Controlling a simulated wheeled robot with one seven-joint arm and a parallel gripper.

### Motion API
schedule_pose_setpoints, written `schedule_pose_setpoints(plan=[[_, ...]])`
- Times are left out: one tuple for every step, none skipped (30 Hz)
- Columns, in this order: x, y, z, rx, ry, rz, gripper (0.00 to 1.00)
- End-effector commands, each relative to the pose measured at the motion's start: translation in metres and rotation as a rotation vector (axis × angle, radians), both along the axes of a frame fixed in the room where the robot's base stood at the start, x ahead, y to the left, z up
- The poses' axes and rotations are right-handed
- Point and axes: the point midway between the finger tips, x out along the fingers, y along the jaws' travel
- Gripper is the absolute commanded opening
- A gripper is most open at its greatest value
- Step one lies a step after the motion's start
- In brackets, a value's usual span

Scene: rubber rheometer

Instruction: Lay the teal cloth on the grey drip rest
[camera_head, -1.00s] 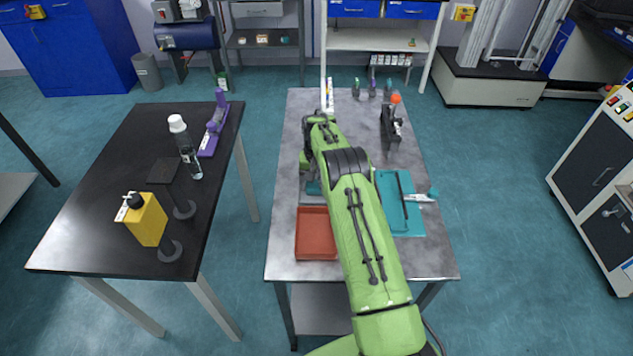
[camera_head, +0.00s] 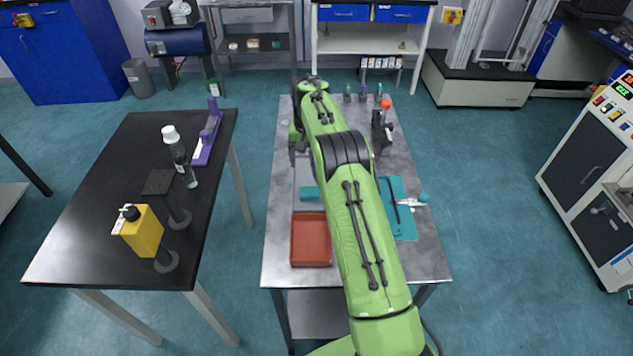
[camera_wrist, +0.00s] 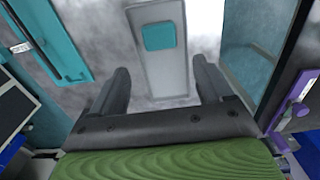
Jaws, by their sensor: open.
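The teal cloth (camera_wrist: 159,36) lies flat on the grey drip rest (camera_wrist: 158,80), a long light-grey plate, in the wrist view. It sits toward the rest's far end there, with grey surface showing around it. In the head view, part of the cloth (camera_head: 309,193) shows left of my arm, just behind the red tray. My gripper (camera_wrist: 159,66) is open and empty, with its two fingers apart above the rest and clear of the cloth. In the head view, my arm covers part of this area.
A red tray (camera_head: 311,250) stands at the table's front. A teal mat (camera_head: 407,232) with a dark rod lies right of my arm. A dark stand with an orange knob (camera_head: 385,104) and small bottles stand farther back. The black table (camera_head: 100,220) at left holds a yellow bottle.

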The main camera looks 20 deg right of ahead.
Motion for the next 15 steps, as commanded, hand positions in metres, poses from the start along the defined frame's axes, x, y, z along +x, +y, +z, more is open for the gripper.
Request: schedule_pose_setpoints(plan=[[-0.003, 0.005, 0.021, -0.004, -0.020, 0.012, 0.79], [-0.006, 0.008, 0.035, -0.006, -0.032, 0.023, 0.79], [-0.013, 0.014, 0.057, -0.010, -0.053, 0.039, 0.79], [-0.021, 0.019, 0.074, -0.013, -0.068, 0.052, 0.79], [-0.030, 0.024, 0.091, -0.017, -0.085, 0.065, 0.79], [-0.043, 0.030, 0.113, -0.022, -0.107, 0.084, 0.79], [-0.054, 0.035, 0.127, -0.024, -0.124, 0.098, 0.79], [-0.066, 0.040, 0.141, -0.028, -0.141, 0.112, 0.79], [-0.083, 0.047, 0.158, -0.033, -0.162, 0.129, 0.79], [-0.096, 0.051, 0.170, -0.037, -0.180, 0.143, 0.79], [-0.111, 0.056, 0.180, -0.039, -0.196, 0.157, 0.79], [-0.131, 0.062, 0.193, -0.044, -0.219, 0.175, 0.79], [-0.147, 0.067, 0.201, -0.048, -0.235, 0.188, 0.79], [-0.163, 0.071, 0.207, -0.050, -0.252, 0.201, 0.79], [-0.185, 0.076, 0.214, -0.056, -0.275, 0.220, 0.79]])
